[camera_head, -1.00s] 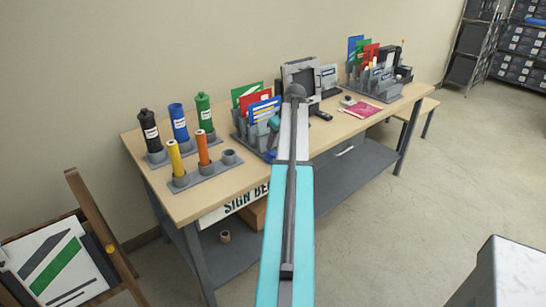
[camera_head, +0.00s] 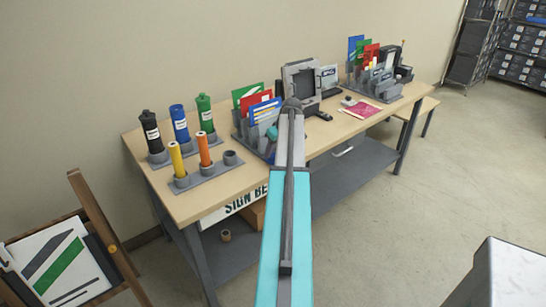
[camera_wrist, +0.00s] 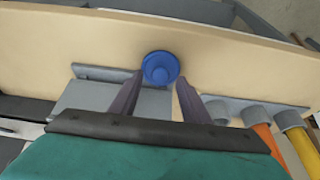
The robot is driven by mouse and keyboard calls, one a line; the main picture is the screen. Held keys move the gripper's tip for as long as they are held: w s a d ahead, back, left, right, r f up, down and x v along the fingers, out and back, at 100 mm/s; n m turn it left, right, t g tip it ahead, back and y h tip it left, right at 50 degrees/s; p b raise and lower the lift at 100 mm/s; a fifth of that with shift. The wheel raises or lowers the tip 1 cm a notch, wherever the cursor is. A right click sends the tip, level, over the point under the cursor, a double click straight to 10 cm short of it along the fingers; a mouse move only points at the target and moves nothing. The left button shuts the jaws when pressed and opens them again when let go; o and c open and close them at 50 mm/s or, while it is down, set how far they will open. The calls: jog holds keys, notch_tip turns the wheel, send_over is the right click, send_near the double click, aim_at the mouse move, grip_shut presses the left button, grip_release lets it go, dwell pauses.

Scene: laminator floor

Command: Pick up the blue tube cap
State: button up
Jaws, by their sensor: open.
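The blue tube cap (camera_wrist: 160,68) is a round blue disc with a raised knob, on the light wood bench top (camera_wrist: 80,35) in the wrist view. My gripper (camera_wrist: 160,79) is open, with one dark finger on each side of the cap's near edge. I cannot tell whether the fingers touch it. In the head view my arm reaches over the bench, and I cannot make out the cap beside it. A blue tube (camera_head: 179,122) stands in a grey holder at the back left.
Black (camera_head: 151,132) and green (camera_head: 205,113) tubes flank the blue one. Yellow (camera_head: 177,160) and orange (camera_head: 204,149) tubes stand in a front holder. A grey sorter with coloured cards (camera_head: 263,108) stands close beside my gripper. A pink sheet (camera_head: 361,110) lies to the right.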

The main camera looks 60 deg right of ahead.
jog(key=shift+w+f, duration=0.15)
jog(key=shift+f, duration=0.3)
jog(key=c, duration=1.1)
